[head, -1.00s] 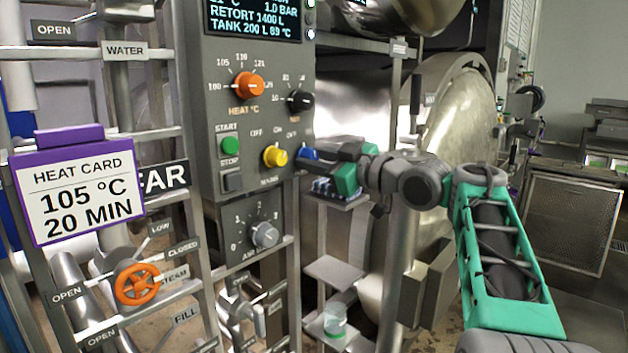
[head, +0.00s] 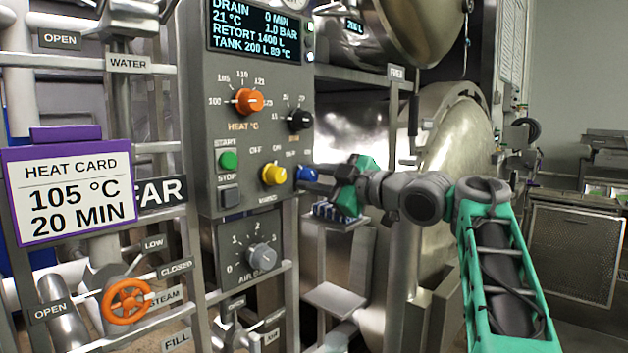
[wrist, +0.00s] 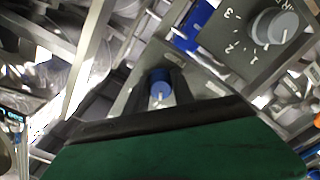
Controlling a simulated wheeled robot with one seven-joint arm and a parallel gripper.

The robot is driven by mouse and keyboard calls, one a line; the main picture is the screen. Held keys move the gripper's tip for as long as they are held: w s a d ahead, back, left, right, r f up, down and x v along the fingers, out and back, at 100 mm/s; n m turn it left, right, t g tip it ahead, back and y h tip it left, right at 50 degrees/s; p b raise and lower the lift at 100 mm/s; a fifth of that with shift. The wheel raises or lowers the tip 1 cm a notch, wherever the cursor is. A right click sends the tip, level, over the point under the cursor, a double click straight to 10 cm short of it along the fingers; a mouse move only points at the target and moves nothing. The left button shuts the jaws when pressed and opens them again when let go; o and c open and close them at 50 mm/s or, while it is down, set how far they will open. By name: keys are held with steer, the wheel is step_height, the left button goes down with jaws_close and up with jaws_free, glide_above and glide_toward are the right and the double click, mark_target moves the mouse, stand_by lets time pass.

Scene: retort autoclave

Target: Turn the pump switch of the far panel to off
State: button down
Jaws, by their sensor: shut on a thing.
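The far panel (head: 195,120) is a grey box marked FAR at its left side. Low on its right side is a blue knob (head: 307,174), which I take to be the pump switch; its label is partly hidden. My gripper (head: 322,183) reaches it from the right and is shut on it. In the wrist view the blue knob (wrist: 160,88) sits between the two dark fingers of my gripper (wrist: 160,97), with a pale pointer line on its face. I cannot read which position the pointer marks.
A yellow knob (head: 274,174) is close left of the blue one. Black (head: 299,119) and orange (head: 249,101) knobs are above, green start button (head: 228,160) left, grey air knob (head: 262,256) below. A heat card (head: 70,195) hangs left; the retort vessel (head: 455,130) stands behind my arm.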

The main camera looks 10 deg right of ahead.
steer(key=c, duration=1.1)
jaws_free()
steer(key=shift+o, duration=0.2)
steer(key=v, duration=0.7)
steer(key=shift+s+d+b, duration=0.25)
steer(key=shift+b, duration=0.05)
